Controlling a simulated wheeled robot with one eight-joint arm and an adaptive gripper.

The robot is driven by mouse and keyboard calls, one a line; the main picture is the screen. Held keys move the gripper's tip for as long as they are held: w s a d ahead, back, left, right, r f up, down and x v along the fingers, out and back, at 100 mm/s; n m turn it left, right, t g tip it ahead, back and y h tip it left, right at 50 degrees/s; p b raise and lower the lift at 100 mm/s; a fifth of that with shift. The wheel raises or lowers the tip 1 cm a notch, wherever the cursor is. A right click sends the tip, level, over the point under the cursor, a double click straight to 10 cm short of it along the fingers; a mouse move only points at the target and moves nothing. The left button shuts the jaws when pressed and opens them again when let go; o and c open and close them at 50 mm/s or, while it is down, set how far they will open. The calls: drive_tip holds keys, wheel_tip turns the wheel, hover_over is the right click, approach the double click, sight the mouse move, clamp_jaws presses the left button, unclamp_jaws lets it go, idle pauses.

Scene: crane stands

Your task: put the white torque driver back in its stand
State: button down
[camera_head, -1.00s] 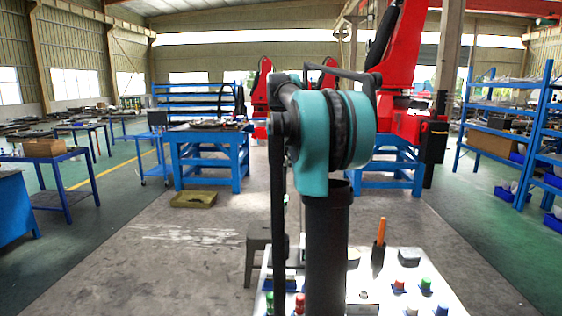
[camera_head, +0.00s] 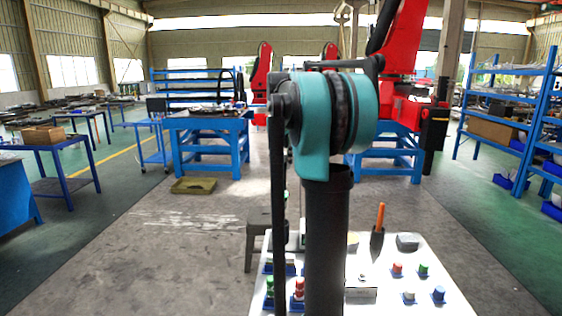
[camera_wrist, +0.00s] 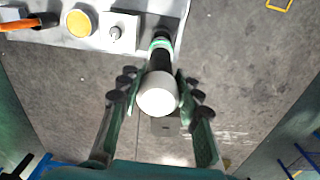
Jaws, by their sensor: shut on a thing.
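The white torque driver (camera_wrist: 157,95) shows in the wrist view, its round white end toward the camera. Its black body and green band run up the picture. My gripper (camera_wrist: 157,88) is shut on it, one finger on each side. The far end of the driver lies near the edge of the white table top (camera_wrist: 70,38). I cannot tell for certain which thing is the stand.
A grey stool (camera_head: 257,230) stands behind.

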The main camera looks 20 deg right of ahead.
sight(281, 190)
drive_tip(key=shift+f, duration=0.1)
drive_tip(key=shift+f, duration=4.45)
drive_tip(key=c, duration=1)
unclamp_jaws()
drive_tip(key=shift+f, duration=0.1)
drive_tip(key=shift+r, duration=2.55)
drive_tip(key=r, duration=1.2)
drive_tip(key=shift+a, duration=0.2)
